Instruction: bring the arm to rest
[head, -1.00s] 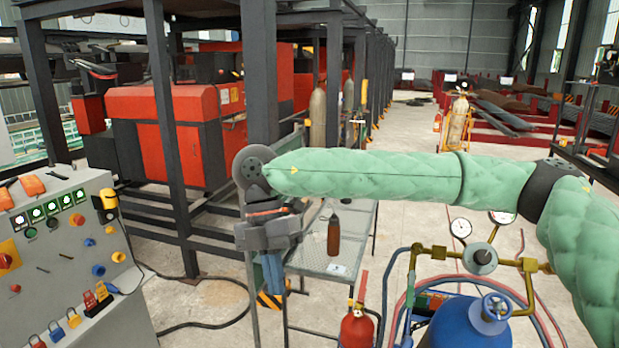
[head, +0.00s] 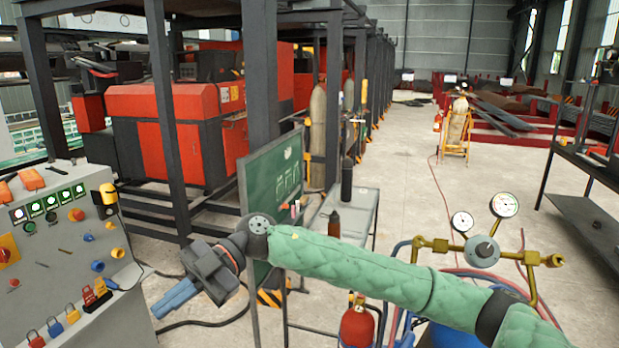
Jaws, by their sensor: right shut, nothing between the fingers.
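My right arm, in a quilted green sleeve, reaches in from the lower right of the head view. My right gripper (head: 179,300) hangs at its end, left of the middle. Its blue fingers point down and left, shut with nothing between them. It is in the air between the control panel and the green board, and appears to touch neither. My left gripper is not in view.
A control panel (head: 50,270) with knobs and padlocks stands at left. A green board (head: 272,185) and metal table (head: 362,205) are behind my arm. A red extinguisher (head: 357,326), brass gauge manifold (head: 440,244) and blue cylinder (head: 440,336) are low, close by. Open floor (head: 420,190) lies beyond.

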